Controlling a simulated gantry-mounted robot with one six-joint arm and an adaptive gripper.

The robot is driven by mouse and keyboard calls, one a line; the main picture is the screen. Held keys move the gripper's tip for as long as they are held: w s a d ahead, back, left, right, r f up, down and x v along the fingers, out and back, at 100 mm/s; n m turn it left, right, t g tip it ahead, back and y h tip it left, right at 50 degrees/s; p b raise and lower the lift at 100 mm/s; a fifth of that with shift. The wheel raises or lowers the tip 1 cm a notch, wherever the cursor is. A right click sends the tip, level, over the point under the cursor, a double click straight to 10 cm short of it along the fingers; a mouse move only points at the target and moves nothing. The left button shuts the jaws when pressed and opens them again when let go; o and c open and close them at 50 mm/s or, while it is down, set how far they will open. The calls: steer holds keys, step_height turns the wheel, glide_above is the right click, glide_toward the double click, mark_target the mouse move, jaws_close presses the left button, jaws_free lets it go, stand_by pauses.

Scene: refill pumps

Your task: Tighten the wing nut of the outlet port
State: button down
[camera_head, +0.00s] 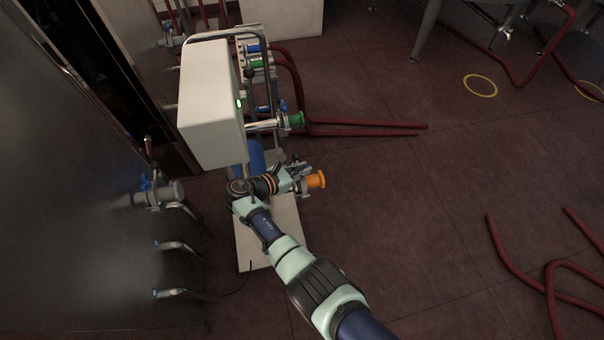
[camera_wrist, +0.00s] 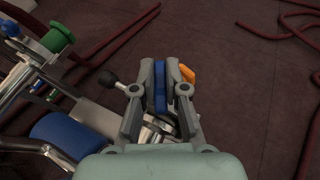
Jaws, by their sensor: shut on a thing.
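My gripper (camera_wrist: 163,72) is at the pump's lower port, beside its orange cap (camera_head: 316,180). In the wrist view the grey fingers are shut with a narrow blue piece (camera_wrist: 160,88) between them. It seems to be the wing nut, but its shape is mostly hidden. The orange cap (camera_wrist: 188,74) shows partly behind the right finger. Metal port fittings (camera_wrist: 155,132) lie below the fingers. In the head view my gripper (camera_head: 301,177) is small, and its fingertips are hard to make out.
The pump's white box (camera_head: 210,105) stands just beyond my arm. A green-capped port (camera_head: 295,119) juts out above the orange one. A black knob (camera_wrist: 107,79) sits left of the fingers. Red hoses (camera_head: 370,129) lie on the floor. A steel tank (camera_head: 80,190) stands at left.

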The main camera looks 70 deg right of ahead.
steer(key=shift+f+m+g+y+b, duration=0.2)
steer(key=shift+m+g+y+b, duration=0.2)
steer(key=shift+m+g+b, duration=0.3)
steer(key=shift+r, duration=0.1)
steer(key=c, duration=1.2)
jaws_free()
steer(key=v, duration=1.2)
steer(key=shift+w, duration=0.15)
steer(key=shift+d, duration=0.1)
